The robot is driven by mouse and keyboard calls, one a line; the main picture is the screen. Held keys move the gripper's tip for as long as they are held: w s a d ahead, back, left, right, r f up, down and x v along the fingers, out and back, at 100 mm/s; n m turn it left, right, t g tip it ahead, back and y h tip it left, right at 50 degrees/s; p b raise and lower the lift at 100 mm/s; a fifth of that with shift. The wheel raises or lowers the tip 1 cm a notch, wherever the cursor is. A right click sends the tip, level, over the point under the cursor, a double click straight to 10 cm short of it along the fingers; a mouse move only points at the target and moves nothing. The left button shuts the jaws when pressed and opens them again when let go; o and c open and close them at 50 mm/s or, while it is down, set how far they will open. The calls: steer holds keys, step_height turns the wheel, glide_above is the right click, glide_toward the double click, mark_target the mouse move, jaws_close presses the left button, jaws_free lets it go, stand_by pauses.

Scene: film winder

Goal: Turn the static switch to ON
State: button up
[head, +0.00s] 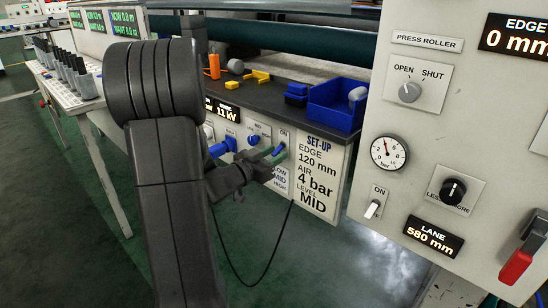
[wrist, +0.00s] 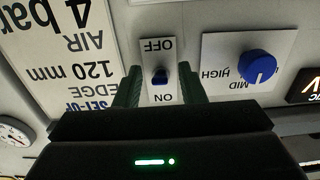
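The static switch is a small blue toggle (wrist: 160,76) on a white plate marked OFF and ON, upside down in the wrist view. Its lever looks close to the middle of the plate; I cannot tell which way it is thrown. My gripper (wrist: 159,75) is open, with one dark green finger on each side of the plate. The fingers look apart from the toggle; their depth to the panel is hard to tell. In the head view my gripper (head: 272,155) is at the set-up panel, and its fingers largely hide the switch below the ON label.
A blue level knob (wrist: 257,67) is beside the switch. The set-up sign (head: 319,180) is on its other side. A shelf above holds a blue bin (head: 335,112) and yellow pieces. A nearer panel (head: 450,75) at right has another ON switch (head: 373,209).

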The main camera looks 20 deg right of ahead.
steer(key=shift+d, duration=0.15)
steer(key=shift+c, duration=0.5)
jaws_close()
